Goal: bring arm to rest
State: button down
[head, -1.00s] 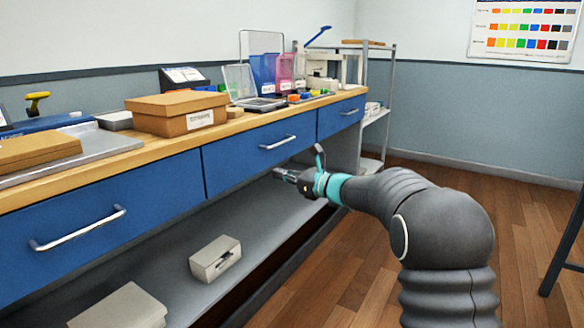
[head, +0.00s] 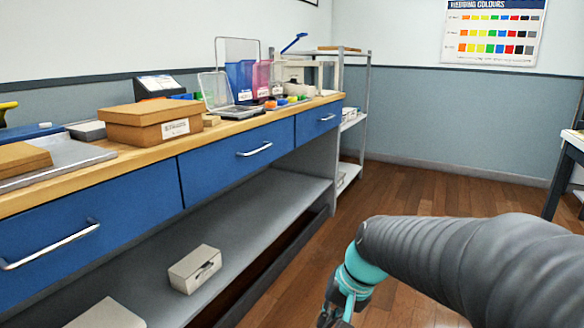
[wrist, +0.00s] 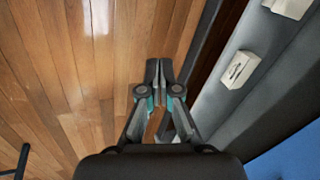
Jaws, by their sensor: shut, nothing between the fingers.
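My gripper (wrist: 159,72) shows in the wrist view with its two fingertips together and nothing between them. It points down over the wooden floor (wrist: 90,90), beside the edge of the bench's lower shelf. In the head view my arm reaches in from the right edge. Its teal-banded wrist hangs low at the bottom right, away from the bench front, and the fingertips are cut off or hidden there.
The bench has blue drawers (head: 237,157) and a grey lower shelf (head: 255,215) holding a small box (head: 195,269). Cardboard boxes and bins stand on top. A shelf rack (head: 350,130) stands beyond, and a table (head: 570,155) at the right. The floor between is clear.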

jog(key=s+d+r+n+t+h, duration=0.2)
jog(key=s+d+r, duration=0.3)
jog(key=s, duration=0.9)
jog(key=shift+d+n+t+h, duration=0.4)
jog(key=shift+d+t+h, duration=0.5)
jog(key=shift+d, duration=1)
jog(key=shift+s, duration=0.1)
